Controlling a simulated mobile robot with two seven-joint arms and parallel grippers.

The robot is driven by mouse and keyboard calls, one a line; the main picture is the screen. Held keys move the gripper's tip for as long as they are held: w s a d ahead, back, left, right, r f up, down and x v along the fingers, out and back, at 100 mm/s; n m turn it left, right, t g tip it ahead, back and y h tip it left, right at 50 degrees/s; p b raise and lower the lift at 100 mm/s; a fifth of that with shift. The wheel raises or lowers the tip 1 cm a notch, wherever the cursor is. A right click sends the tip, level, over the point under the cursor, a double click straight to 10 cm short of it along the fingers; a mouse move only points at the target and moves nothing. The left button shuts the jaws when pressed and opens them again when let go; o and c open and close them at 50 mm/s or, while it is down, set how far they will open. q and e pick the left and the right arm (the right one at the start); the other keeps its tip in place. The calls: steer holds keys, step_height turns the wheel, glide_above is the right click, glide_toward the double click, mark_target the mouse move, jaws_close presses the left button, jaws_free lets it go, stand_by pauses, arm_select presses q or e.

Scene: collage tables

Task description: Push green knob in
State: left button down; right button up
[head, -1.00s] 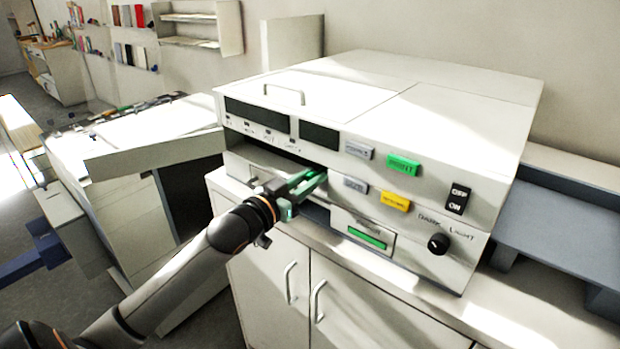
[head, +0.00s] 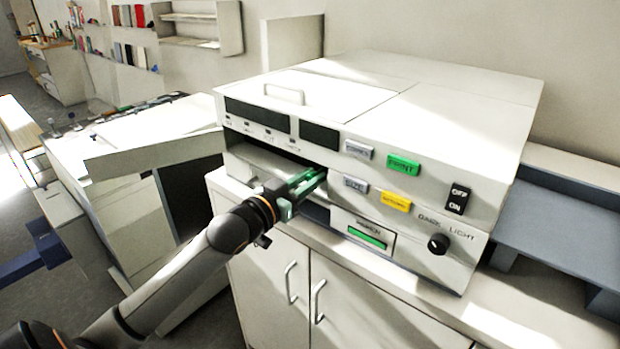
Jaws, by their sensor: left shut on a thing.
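My left gripper (head: 306,187) reaches in from the left to the opening in the front of a white copier-like machine (head: 470,150). It is shut on a green piece, seemingly the green knob (head: 311,181), at the right end of the open slot. The fingers hide much of the knob, so its exact shape is unclear. A green button (head: 403,164) sits on the panel to the upper right. A green bar (head: 367,238) lies in a framed recess below. My right gripper is not in view.
A yellow button (head: 396,202), a black on/off switch (head: 456,199) and a black dial (head: 438,244) are on the machine's front. White cabinet doors (head: 345,305) are below. A grey-blue shelf (head: 560,215) stands to the right, another white machine (head: 150,135) to the left.

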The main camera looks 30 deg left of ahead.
mark_target(321, 171)
arm_select(q)
steer(key=shift+w, duration=0.1)
steer(key=shift+w+d+p, duration=0.1)
steer(key=shift+w+p, duration=0.3)
steer(key=shift+w, duration=1.3)
steer(key=shift+r, duration=0.1)
steer(key=c, duration=0.7)
jaws_free()
steer(key=shift+w, duration=0.15)
steer(key=shift+c, duration=0.2)
steer(key=shift+o, duration=0.3)
steer(key=s+b, duration=0.2)
steer(key=s, duration=1)
steer(key=shift+s+a, duration=0.3)
steer(key=shift+a, duration=0.15)
